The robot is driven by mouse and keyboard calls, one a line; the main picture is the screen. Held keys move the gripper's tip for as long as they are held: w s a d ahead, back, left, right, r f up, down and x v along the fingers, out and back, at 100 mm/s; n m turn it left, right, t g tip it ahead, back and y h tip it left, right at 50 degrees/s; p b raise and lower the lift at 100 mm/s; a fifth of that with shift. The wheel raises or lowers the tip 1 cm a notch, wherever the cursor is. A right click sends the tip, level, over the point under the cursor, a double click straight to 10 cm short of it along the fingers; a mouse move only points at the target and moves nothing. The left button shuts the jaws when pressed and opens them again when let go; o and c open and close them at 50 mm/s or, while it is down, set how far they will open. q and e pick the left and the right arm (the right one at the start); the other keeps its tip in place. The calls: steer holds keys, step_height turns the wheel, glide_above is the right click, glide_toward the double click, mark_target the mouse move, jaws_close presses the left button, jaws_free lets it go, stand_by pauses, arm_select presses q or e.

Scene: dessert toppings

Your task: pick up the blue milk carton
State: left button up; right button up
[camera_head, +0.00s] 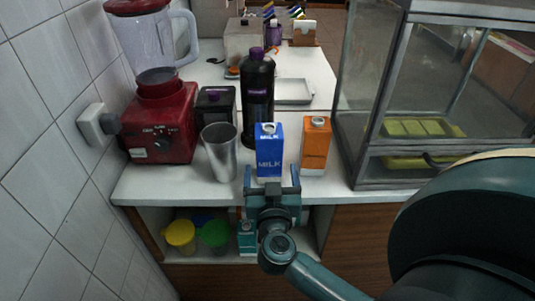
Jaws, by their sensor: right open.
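The blue milk carton (269,150) stands upright on the white counter, near its front edge, with its white cap on top and "MILK" on its front. My right gripper (271,181) is open in front of the carton, its two fingers pointing at the carton's lower part. The fingertips overlap the carton's base in the picture; I cannot tell whether they touch it. The gripper hides part of the counter's front edge. My left gripper is not in view.
An orange carton (315,146) stands close on the right, and a metal cup (219,152) close on the left. A black bottle (257,95) stands behind. A red blender (161,120) is at left, a glass display case (400,110) at right. Cups and a teal carton sit on the shelf below.

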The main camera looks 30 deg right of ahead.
steer(key=x, duration=0.8)
steer(key=shift+w+b, duration=0.1)
steer(key=shift+b, duration=0.2)
